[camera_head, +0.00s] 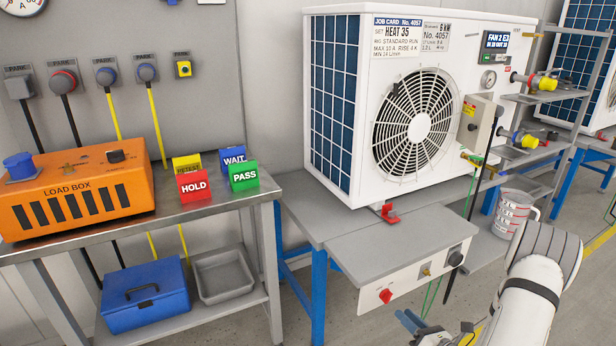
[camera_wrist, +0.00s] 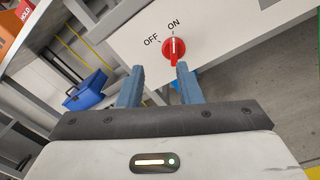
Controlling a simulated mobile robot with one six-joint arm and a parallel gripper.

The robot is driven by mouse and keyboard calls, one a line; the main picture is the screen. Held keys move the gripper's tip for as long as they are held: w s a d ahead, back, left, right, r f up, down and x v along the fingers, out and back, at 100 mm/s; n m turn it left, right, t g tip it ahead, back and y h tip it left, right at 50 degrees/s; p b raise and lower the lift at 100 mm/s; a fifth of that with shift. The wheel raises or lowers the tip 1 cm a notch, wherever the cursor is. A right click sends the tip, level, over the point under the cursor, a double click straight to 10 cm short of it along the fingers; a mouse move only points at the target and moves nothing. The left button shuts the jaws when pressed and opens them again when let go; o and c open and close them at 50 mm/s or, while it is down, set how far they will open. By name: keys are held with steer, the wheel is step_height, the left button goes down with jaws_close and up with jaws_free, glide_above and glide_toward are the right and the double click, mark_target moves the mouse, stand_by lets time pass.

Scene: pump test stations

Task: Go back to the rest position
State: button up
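My gripper (camera_wrist: 160,76) is open and empty, its two blue fingers apart. In the wrist view a red rotary switch (camera_wrist: 173,50) on a white panel lies just beyond the fingertips, apart from them. Its white mark points up toward ON; OFF is to its left. In the head view the same red switch (camera_head: 386,296) is on the front panel (camera_head: 410,280) below the heat pump (camera_head: 420,110). My gripper (camera_head: 408,320) shows there at the bottom edge, below and right of the switch, partly cut off by the frame.
A measuring jug (camera_head: 511,214) stands on a low shelf right of the panel, beside my arm. On the left, a steel bench carries an orange load box (camera_head: 77,190) and several coloured cards. A blue toolbox (camera_head: 146,295) and grey tray (camera_head: 224,275) sit below.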

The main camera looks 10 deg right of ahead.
steer(key=s+a+r+n+g+y+p, duration=0.35)
steer(key=a+r+n+g+p, duration=0.3)
steer(key=a+r+n, duration=0.5)
steer(key=s+a+r+n+g+y+p, duration=0.2)
steer(key=s+a+r+n+g+p, duration=0.25)
steer(key=a+r+n+g, duration=0.75)
steer(key=s+d+r+n+t+h+p, duration=0.1)
steer(key=s+r+n+h+p, duration=0.2)
steer(key=r, duration=0.5)
steer(key=s+d+r+n+t+h+p, duration=0.2)
steer(key=s+r+n+h+p, duration=0.2)
steer(key=r, duration=0.5)
steer(key=s+d+r+n+t+h+p, duration=0.1)
steer(key=s+d+r+n+h+p, duration=0.1)
steer(key=r+n+h+p, duration=0.3)
step_height(320, 180, up, 3)
steer(key=shift+s+r+n+p, duration=0.15)
steer(key=shift+s+n+p, duration=0.15)
steer(key=shift+s+n, duration=0.6)
